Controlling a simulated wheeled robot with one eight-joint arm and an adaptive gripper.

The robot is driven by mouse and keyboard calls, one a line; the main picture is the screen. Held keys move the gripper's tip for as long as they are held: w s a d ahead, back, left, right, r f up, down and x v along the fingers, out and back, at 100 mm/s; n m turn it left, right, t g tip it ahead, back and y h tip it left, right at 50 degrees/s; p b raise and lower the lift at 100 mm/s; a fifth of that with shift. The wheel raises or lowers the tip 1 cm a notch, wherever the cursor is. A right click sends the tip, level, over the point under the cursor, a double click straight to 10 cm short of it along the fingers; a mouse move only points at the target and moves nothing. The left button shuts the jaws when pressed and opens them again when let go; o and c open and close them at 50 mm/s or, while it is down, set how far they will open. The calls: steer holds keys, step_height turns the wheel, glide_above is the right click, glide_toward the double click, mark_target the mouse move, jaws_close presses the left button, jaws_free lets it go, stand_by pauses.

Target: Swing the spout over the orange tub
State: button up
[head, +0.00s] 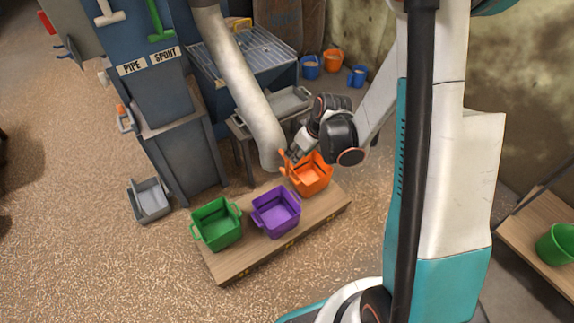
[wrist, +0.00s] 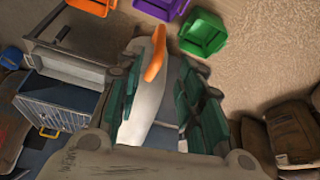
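The spout (head: 250,105) is a long pale grey pipe that slopes down from the top. Its lower end is just left of the orange tub (head: 318,184), near that tub's left rim. An orange handle (head: 285,161) sticks out near the spout's lower end. My gripper (head: 296,153) is at this handle. In the wrist view my gripper (wrist: 158,95) has its green-padded fingers apart. The spout (wrist: 150,100) and the orange handle (wrist: 156,54) show between them; contact cannot be told. The orange tub (wrist: 92,5) is at the top edge there.
A purple tub (head: 276,213) and a green tub (head: 217,224) stand beside the orange tub on a low wooden platform (head: 300,234). Blue cabinets with PIPE and SPOUT labels (head: 166,55) stand at the left. A grey bin (head: 150,200) is on the floor.

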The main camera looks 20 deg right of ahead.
mark_target(287, 166)
steer(key=b+x, duration=0.4)
steer(key=x, duration=0.9)
steer(key=shift+b, duration=0.4)
steer(key=shift+c, duration=0.4)
jaws_close()
